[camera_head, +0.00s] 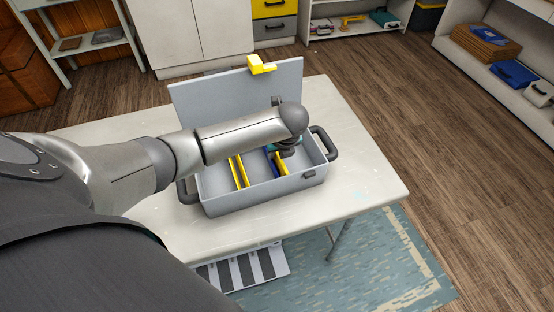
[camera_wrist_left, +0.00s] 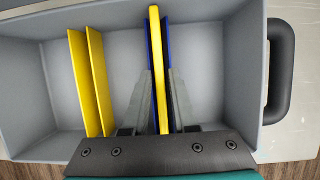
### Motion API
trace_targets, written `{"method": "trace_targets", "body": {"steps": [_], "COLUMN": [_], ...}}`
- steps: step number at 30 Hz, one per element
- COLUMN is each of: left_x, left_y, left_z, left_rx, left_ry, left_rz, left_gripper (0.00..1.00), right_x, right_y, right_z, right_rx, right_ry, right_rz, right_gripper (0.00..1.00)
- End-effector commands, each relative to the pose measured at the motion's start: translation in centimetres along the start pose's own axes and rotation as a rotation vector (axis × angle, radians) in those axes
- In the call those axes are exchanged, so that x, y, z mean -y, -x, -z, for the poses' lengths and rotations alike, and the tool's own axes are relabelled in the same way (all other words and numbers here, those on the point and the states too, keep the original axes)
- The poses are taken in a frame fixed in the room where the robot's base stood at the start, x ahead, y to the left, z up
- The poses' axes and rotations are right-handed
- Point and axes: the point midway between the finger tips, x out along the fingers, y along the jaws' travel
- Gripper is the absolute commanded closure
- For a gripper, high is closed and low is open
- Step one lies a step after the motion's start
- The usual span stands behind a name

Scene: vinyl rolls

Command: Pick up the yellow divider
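A grey open toolbox (camera_head: 262,200) stands on the white table. My left gripper (camera_wrist_left: 160,85) points down into it, with one finger on each side of an upright yellow divider (camera_wrist_left: 158,45). A blue strip (camera_wrist_left: 169,45) shows along each side of this divider. I cannot tell whether the fingers press on it. In the head view my forearm and wrist hide most of the gripper; part of the yellow divider shows below it (camera_head: 281,166). Two more yellow dividers (camera_wrist_left: 80,75) stand to the left in the box, side by side. My right gripper is not in view.
The toolbox lid (camera_head: 215,95) stands raised at the back, with a yellow piece (camera_head: 260,65) on its top edge. Dark handles (camera_head: 323,142) stick out at the box's ends. The table (camera_head: 355,160) is clear to the right. Shelves stand beyond.

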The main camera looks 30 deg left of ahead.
Motion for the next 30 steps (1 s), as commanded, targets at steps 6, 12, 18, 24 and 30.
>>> {"method": "trace_targets", "body": {"steps": [6, 12, 18, 24, 30], "left_x": [-0.01, -0.02, -0.01, -0.01, 0.03], "left_y": [0.01, 0.0, 0.01, 0.04, 0.92], "left_z": [0.01, 0.01, -0.01, -0.02, -0.45], "left_rx": [0.0, 0.0, 0.0, 0.0, 0.001], "left_ry": [0.0, 0.0, 0.0, 0.0, 0.001], "left_rz": [0.0, 0.0, 0.0, 0.0, 0.001], "left_gripper": [1.0, 1.0, 1.0, 1.0, 1.0], "right_x": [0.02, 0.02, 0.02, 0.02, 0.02], "right_y": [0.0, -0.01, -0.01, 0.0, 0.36], "right_z": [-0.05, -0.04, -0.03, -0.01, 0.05], "right_rx": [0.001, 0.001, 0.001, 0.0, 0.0], "right_ry": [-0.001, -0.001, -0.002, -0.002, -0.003], "right_rz": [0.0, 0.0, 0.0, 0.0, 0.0], "right_gripper": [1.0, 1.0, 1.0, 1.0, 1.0]}}
